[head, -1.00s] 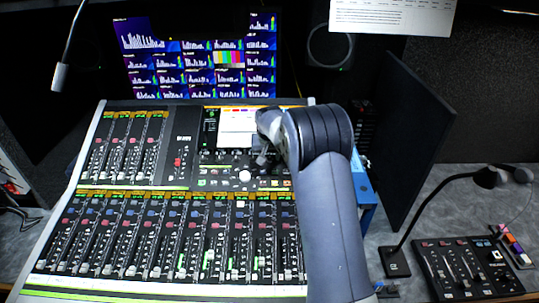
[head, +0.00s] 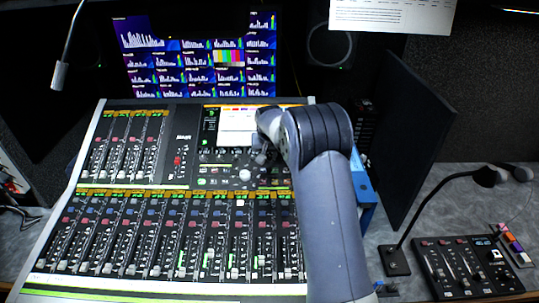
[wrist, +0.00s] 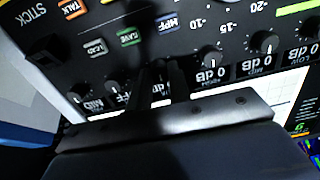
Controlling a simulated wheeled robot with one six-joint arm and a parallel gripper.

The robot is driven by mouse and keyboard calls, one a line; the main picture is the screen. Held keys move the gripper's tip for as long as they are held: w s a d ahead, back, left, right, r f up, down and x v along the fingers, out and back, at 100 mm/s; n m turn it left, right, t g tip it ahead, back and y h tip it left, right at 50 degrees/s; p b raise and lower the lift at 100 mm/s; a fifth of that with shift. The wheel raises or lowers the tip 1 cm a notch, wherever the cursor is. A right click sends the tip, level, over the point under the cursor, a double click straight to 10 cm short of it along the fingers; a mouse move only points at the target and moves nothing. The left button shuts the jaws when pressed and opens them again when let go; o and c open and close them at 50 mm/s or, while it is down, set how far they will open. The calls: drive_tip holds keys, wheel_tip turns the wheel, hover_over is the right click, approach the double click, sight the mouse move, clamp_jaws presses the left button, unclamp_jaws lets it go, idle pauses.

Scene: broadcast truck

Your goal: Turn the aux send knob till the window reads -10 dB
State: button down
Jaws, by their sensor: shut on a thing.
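My gripper (wrist: 158,78) reaches down to the mixing desk's knob panel, its two dark fingers shut on a small knob in the wrist view. The knob is almost wholly hidden between the fingertips, in a row of similar black knobs. The window beside it is mostly covered by the gripper, so I cannot read its value. Neighbouring windows to the right read 0 dB (wrist: 209,75); one to the left shows part of a word ending in FF (wrist: 119,98). In the head view my gripper (head: 261,150) is at the panel just below the desk's screen (head: 236,128).
Coloured buttons, such as a green one (wrist: 129,37), and other knobs (wrist: 264,43) sit close around the fingers. A white round knob (head: 245,175) lies just below in the head view. A gooseneck microphone (head: 395,258) and a small control box (head: 465,268) stand at right.

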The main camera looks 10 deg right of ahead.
drive_tip(key=shift+m, duration=0.3)
drive_tip(key=m+b, duration=0.2)
drive_tip(key=m, duration=0.2)
drive_tip(key=shift+f+m+b, duration=0.15)
drive_tip(key=shift+m+b, duration=0.15)
drive_tip(key=shift+b, duration=0.1)
drive_tip(key=m+b, duration=0.2)
drive_tip(key=m, duration=0.4)
drive_tip(key=shift+d, duration=0.1)
drive_tip(key=shift+s+m, duration=0.1)
drive_tip(key=shift+m, duration=0.2)
drive_tip(key=c, duration=1.3)
unclamp_jaws()
